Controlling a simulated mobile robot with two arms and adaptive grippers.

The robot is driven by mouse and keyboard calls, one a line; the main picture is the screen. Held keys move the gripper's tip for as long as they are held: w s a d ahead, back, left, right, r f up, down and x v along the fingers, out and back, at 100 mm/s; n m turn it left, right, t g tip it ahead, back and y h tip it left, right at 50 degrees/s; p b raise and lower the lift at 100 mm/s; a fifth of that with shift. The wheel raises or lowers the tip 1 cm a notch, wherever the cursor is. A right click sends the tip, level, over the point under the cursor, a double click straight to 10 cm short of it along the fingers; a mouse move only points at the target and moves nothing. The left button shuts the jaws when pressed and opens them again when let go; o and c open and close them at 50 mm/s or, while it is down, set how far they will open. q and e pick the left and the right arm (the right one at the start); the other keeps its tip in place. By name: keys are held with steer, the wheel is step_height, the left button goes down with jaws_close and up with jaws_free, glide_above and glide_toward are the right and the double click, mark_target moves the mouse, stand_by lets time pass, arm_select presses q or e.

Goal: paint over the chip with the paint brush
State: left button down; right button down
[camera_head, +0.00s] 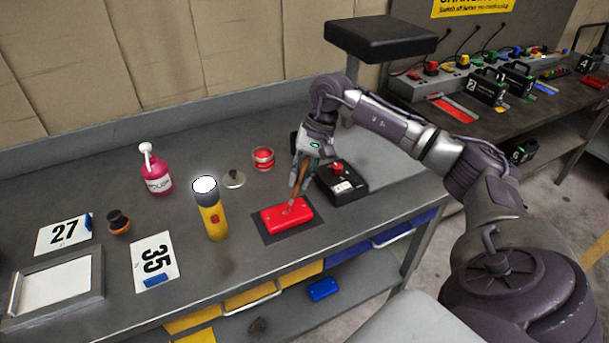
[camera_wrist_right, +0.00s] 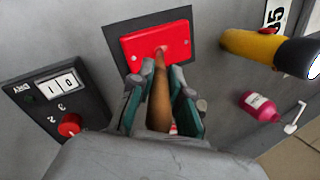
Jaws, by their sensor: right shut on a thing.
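My right gripper (camera_head: 310,158) is shut on the paint brush (camera_head: 298,182), which points down with its tip at the red panel (camera_head: 275,217). I cannot tell whether the tip presses on the surface. A small pale mark shows at the tip; the chip itself is not clear. The panel lies on a dark mat (camera_head: 306,222). My left gripper is not in view.
A black box with a red knob (camera_head: 342,186) stands close behind the panel. Number cards and a tray (camera_head: 98,278) lie farther left.

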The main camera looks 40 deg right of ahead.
steer(key=shift+a, duration=0.3)
steer(key=shift+w+a, duration=0.25)
steer(key=shift+a, duration=0.3)
steer(key=shift+d, duration=0.15)
steer(key=shift+s+d+b, duration=0.25)
steer(key=shift+d+b, duration=0.25)
steer(key=shift+d, duration=0.1)
steer(key=shift+d, duration=0.15)
steer(key=shift+s+d+b, duration=0.15)
steer(key=shift+d+b, duration=0.25)
steer(key=shift+d, duration=0.2)
steer(key=shift+a, duration=0.1)
steer(key=shift+a, duration=0.7)
steer(key=shift+w, duration=0.2)
